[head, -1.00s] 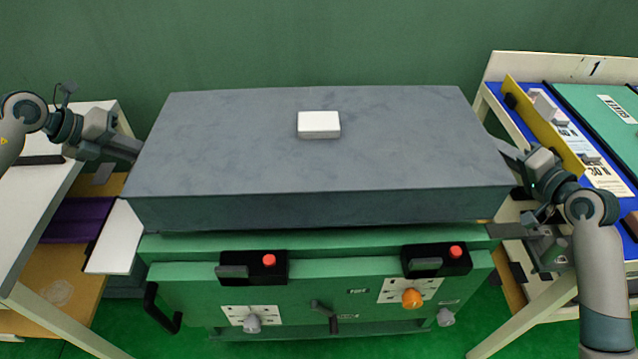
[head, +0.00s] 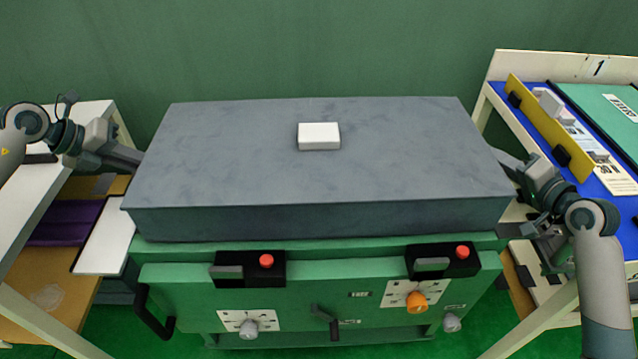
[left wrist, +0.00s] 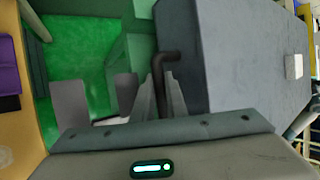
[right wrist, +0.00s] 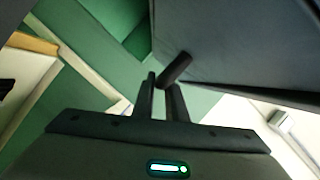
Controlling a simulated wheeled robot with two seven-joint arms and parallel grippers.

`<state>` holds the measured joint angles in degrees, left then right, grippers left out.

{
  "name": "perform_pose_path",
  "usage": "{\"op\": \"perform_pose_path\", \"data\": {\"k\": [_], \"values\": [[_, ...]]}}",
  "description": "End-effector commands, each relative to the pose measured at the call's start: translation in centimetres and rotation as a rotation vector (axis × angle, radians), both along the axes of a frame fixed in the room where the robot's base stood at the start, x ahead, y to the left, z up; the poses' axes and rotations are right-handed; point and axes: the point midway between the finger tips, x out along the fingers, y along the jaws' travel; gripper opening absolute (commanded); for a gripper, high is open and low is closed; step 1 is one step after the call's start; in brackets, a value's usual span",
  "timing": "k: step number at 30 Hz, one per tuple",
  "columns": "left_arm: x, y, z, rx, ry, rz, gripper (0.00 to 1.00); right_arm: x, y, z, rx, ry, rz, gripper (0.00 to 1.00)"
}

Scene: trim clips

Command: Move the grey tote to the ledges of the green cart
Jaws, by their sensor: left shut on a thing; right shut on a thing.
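The grey tote (head: 260,170) is a wide flat-topped box, level above the green cart (head: 330,285). A white block (head: 318,136) lies on its top. In the head view I cannot tell whether the tote's underside touches the cart. My left gripper (head: 135,160) is at the tote's left end; in the left wrist view its fingers (left wrist: 163,92) are shut on a dark handle (left wrist: 160,68) of the tote. My right gripper (head: 510,165) is at the right end; in the right wrist view its fingers (right wrist: 165,90) are shut on the other handle (right wrist: 177,68). The ledges are hidden under the tote.
A white-topped bench (head: 25,200) stands at the left, with a purple item (head: 65,222) on a lower shelf. A blue-topped table (head: 595,185) with a yellow strip (head: 545,125) stands close at the right. The cart's front has switches, knobs and a black handle (head: 150,312).

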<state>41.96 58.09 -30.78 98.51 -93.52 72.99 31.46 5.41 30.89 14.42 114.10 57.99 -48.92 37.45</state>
Motion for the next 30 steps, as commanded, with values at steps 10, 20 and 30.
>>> {"op": "perform_pose_path", "data": {"k": [10, 20, 30], "values": [[0.0, 0.1, -0.5, 0.001, 0.0, 0.002, 0.31, 0.0, -0.1, -0.5, -0.001, 0.001, -0.002, 0.31], [-0.2, 0.2, -0.1, 0.0, -0.001, 0.001, 0.31, 0.0, 0.0, -0.6, 0.001, 0.001, -0.001, 0.31], [-1.5, 2.2, 2.6, 0.002, -0.001, 0.003, 0.31, 0.0, 0.0, -0.6, 0.001, 0.002, 0.0, 0.31]]}}
